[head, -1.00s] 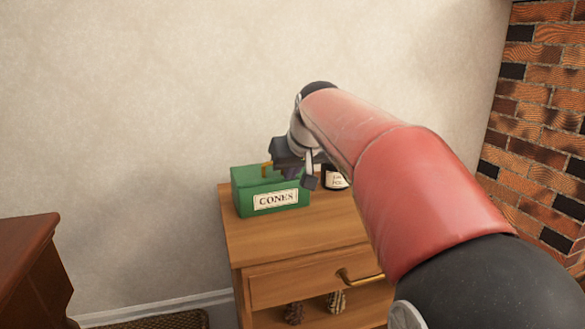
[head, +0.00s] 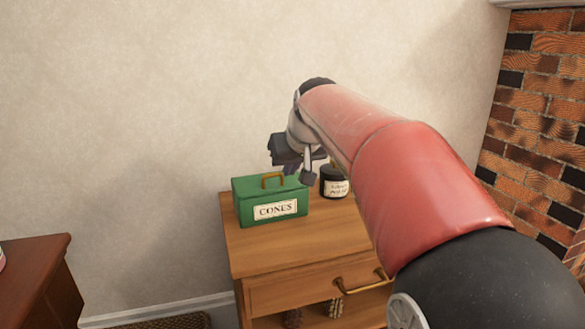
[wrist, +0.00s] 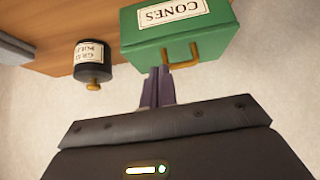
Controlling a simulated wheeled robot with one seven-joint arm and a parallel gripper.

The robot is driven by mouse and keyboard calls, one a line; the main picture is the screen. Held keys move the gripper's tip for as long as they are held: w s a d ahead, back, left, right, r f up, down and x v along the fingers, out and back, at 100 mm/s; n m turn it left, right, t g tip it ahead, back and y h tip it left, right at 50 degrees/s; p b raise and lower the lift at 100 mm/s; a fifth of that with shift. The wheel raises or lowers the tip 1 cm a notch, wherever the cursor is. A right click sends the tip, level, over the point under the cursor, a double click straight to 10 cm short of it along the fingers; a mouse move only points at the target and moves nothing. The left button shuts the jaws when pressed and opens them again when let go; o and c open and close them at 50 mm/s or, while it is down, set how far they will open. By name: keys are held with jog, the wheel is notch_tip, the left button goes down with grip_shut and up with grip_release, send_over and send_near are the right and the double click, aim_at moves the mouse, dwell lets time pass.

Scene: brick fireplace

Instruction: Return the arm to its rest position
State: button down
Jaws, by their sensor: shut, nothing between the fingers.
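My gripper (head: 308,176) is raised above the wooden cabinet, just behind and above the right end of the green box. In the wrist view its fingers (wrist: 158,72) are together with nothing between them, close beside the brass handle (wrist: 182,57) but apart from it as far as I can see. My red arm (head: 400,170) reaches in from the lower right and hides part of the cabinet. The green box (head: 250,212), labelled CONES, stands upright with its lid closed on the cabinet top; it also shows in the wrist view (wrist: 215,38).
A dark jar (head: 330,175) with a pale label stands right of the box on the cabinet (head: 262,250). Pine cones (head: 334,307) sit in the open space under the drawer. A dark wooden piece of furniture (head: 35,265) is at left, a brick wall (head: 540,120) at right.

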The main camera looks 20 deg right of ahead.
jog(key=s+a+f+p, duration=0.1)
jog(key=s+f+p, duration=0.1)
jog(key=s, duration=0.7)
jog(key=s+a+f+g+p, duration=0.1)
jog(key=s+f+p, duration=0.2)
jog(key=s, duration=0.7)
jog(key=s+a+f+g+p, duration=0.1)
jog(key=s+f, duration=0.3)
jog(key=s, duration=0.6)
jog(key=shift+a+f+m+p, duration=0.25)
jog(key=shift+m+p, duration=0.05)
jog(key=shift+p, duration=0.6)
